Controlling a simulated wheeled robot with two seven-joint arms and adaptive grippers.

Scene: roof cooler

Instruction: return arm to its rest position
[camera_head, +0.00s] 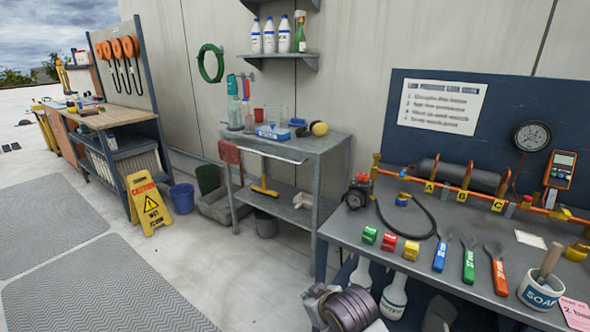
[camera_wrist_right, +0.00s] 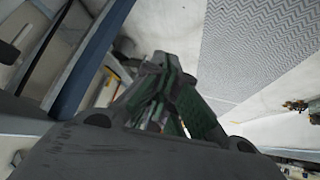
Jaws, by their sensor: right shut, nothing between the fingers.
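My right gripper (camera_wrist_right: 168,62) shows in the wrist view, its dark fingers together with nothing between them. Part of my right arm shows at the bottom of the head view, in front of the grey workbench (camera_head: 345,226). The gripper is apart from the things on the bench top. In the wrist view the grey patterned mat and pale floor lie beyond the fingers. My left gripper is not in view.
A yellow wet-floor sign (camera_head: 148,205) stands left. The patterned mat (camera_head: 105,290) is clear.

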